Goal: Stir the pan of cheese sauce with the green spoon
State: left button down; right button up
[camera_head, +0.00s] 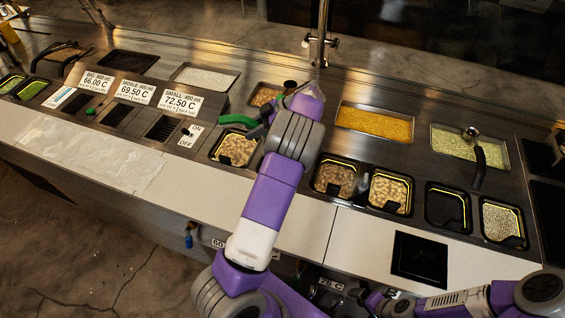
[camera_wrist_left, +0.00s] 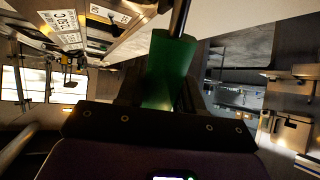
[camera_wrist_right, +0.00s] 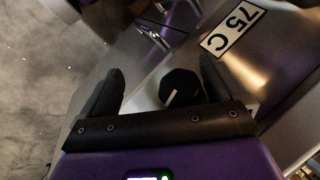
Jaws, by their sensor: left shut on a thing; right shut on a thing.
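My left gripper (camera_head: 268,118) is shut on the green spoon handle (camera_head: 237,120), over the counter's middle. In the left wrist view the green handle (camera_wrist_left: 170,65) stands between the fingers, with a dark shaft beyond it. The spoon's far end is not clear to me. A pan of orange-yellow food (camera_head: 374,122), perhaps the cheese sauce, lies right of my left gripper; its surface looks grainy. My right gripper (camera_wrist_right: 163,88) is low at the counter's front, its fingers either side of a black knob (camera_wrist_right: 181,87); exact contact is hard to see.
A pale green pan (camera_head: 450,143) with a ladle (camera_head: 477,150) is at the right. Several black-rimmed food trays (camera_head: 389,191) line the near side. A tap (camera_head: 318,45) stands at the back.

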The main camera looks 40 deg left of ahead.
aim_at(253, 122)
pick_arm(q)
jog(key=shift+r+p, duration=0.3)
jog(key=shift+r, duration=0.5)
pick_arm(e)
jog(key=shift+d+r, duration=0.3)
jog(key=shift+d, duration=0.15)
pick_arm(q)
jog(key=shift+r, duration=0.2)
pick_arm(e)
jog(key=shift+s, duration=0.1)
pick_arm(q)
jog(key=shift+r, duration=0.5)
pick_arm(e)
jog(key=shift+s+r, duration=0.1)
